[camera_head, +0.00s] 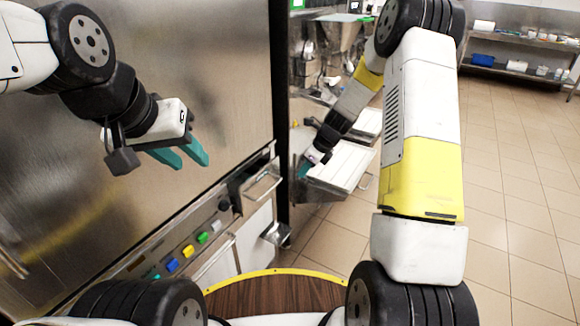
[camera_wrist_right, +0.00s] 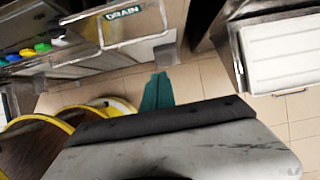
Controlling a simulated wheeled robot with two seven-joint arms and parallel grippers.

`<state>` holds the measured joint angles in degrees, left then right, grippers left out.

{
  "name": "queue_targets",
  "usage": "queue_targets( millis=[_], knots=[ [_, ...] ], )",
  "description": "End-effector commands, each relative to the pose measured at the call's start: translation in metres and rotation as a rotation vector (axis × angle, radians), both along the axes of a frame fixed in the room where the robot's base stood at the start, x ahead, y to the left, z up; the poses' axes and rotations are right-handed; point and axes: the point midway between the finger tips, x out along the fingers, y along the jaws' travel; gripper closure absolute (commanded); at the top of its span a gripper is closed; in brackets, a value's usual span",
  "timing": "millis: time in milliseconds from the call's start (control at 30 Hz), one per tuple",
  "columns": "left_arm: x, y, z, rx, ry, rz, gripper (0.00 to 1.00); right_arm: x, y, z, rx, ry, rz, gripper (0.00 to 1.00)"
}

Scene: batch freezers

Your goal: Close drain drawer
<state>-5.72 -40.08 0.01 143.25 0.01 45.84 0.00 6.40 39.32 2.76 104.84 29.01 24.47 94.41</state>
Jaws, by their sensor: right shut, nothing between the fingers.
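The drain drawer (camera_wrist_right: 132,24) is a metal front labelled "DRAIN" at the top of the right wrist view. In the head view, a metal front with a bar handle (camera_head: 263,187), right of the coloured buttons, appears to be the same one. I cannot tell how far it stands out. My right gripper (camera_wrist_right: 157,91) has its teal fingers together and empty, apart from the drawer and below it in the wrist picture. In the head view this gripper (camera_head: 303,168) is partly hidden. My left gripper (camera_head: 190,160) is open and empty before the steel panel.
Coloured buttons (camera_head: 188,251) line the near freezer's front. A small metal part (camera_head: 275,233) juts out below the handle. A white-fronted unit (camera_head: 343,165) stands beyond the right gripper. Tiled floor (camera_head: 510,160) is free on the right; a shelf (camera_head: 515,72) stands far back.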

Motion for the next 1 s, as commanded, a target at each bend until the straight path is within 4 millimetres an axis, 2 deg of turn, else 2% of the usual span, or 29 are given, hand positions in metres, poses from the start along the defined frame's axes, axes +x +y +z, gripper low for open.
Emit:
queue_targets(
  millis=[167,567,700,1000],
  knots=[
    [0.000,0.000,0.000,0.000,0.000,0.000,0.64,0.004,0.007,-0.018,0.001,0.003,0.001,1.00],
    [0.000,0.000,0.000,0.000,0.000,0.000,0.64,0.024,0.037,-0.093,0.002,0.003,0.000,1.00],
    [0.000,0.000,0.000,0.000,0.000,0.000,0.64,0.039,0.056,-0.084,0.000,-0.004,0.004,1.00],
    [0.000,0.000,0.000,0.000,0.000,0.000,0.64,0.047,0.068,-0.081,0.000,0.000,0.000,1.00]
  ],
)
